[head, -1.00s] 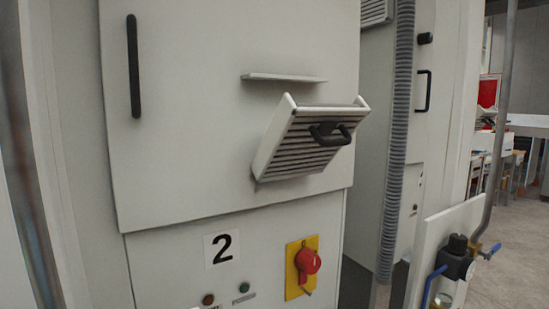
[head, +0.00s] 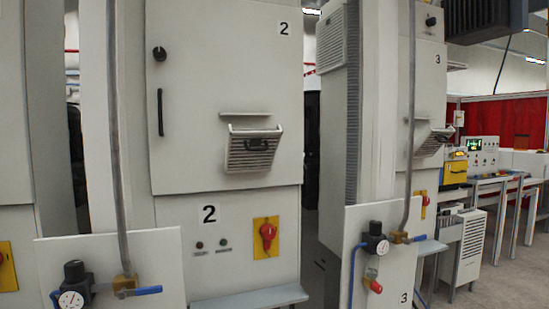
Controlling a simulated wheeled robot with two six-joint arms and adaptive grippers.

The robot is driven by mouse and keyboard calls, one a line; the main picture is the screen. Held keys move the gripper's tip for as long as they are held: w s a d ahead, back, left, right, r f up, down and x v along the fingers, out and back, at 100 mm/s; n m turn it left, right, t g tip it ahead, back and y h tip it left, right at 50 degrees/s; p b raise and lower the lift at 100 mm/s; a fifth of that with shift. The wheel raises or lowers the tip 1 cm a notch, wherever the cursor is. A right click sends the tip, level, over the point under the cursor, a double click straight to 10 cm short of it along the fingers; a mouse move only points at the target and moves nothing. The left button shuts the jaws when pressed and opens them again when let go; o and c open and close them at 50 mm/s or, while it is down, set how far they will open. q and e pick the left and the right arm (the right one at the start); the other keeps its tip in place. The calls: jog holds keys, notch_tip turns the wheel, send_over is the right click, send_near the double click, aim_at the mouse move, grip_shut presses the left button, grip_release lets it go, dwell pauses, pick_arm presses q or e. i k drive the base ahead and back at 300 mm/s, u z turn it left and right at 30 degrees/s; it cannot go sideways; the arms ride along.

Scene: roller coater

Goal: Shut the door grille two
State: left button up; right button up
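The door grille two (head: 250,155) is on the upper door of the cabinet marked 2 (head: 230,82), below a small ledge. It is a slatted white flap with a black handle (head: 257,145). Its top edge is tilted outward from the door, so it stands open. Neither of my grippers shows in the head view.
A red switch on a yellow plate (head: 266,237) is below the grille. Panels with valves and gauges stand in front at left (head: 112,272) and right (head: 378,255). A similar open grille (head: 433,141) is on cabinet 3. Open floor lies at right.

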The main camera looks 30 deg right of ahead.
aim_at(252, 157)
jog(key=z, duration=0.9)
jog(key=i, duration=1.1)
jog(key=u, duration=0.5)
jog(key=k, duration=1.3)
jog(key=u, duration=1.1)
jog(key=i, duration=1)
jog(key=z, duration=0.3)
